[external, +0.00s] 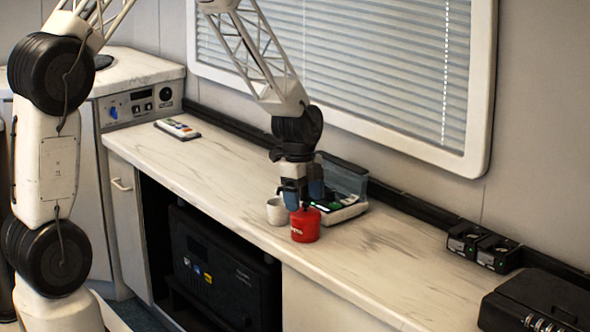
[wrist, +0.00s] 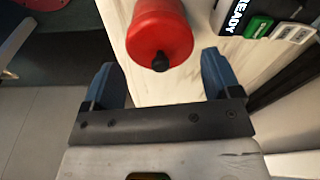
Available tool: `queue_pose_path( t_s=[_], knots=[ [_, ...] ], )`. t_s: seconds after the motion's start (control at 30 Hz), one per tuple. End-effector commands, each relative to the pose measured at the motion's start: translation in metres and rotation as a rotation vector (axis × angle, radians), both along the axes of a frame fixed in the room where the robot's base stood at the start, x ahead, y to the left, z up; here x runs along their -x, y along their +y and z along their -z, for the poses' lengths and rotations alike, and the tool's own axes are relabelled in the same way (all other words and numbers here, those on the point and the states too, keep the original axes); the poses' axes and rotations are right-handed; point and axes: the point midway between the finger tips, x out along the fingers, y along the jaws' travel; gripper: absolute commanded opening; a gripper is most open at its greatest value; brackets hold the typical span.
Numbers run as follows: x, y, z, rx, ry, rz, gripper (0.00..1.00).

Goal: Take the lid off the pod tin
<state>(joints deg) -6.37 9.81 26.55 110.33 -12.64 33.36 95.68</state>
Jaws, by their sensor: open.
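The pod tin (external: 305,225) is a red canister with white lettering, standing upright on the light marbled counter. Its red lid has a dark knob, which shows clearly in the wrist view (wrist: 161,62) on the end of the red tin (wrist: 157,28). My gripper (external: 303,199) is over the tin with its blue-tipped fingers apart. In the wrist view the open fingers (wrist: 160,75) lie to either side of the knob, with nothing between them in contact. The seam between lid and tin is hard to make out.
A white mug (external: 277,211) stands close to the left of the tin. A machine with a clear cover (external: 343,182) sits just behind it; its "READY" label (wrist: 237,16) shows in the wrist view. A remote (external: 177,129), black boxes (external: 483,246) and a black case (external: 540,303) lie farther off.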

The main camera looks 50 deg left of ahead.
Motion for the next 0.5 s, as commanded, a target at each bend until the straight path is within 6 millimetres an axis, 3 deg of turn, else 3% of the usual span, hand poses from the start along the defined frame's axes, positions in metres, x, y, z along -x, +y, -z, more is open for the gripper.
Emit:
queue_pose_path(
  t_s=[0.2,0.5],
  knots=[
    [-0.001,-0.002,0.017,-0.001,0.000,0.000,0.83],
    [-0.001,-0.002,0.019,-0.001,-0.001,0.000,0.83]
  ],
)
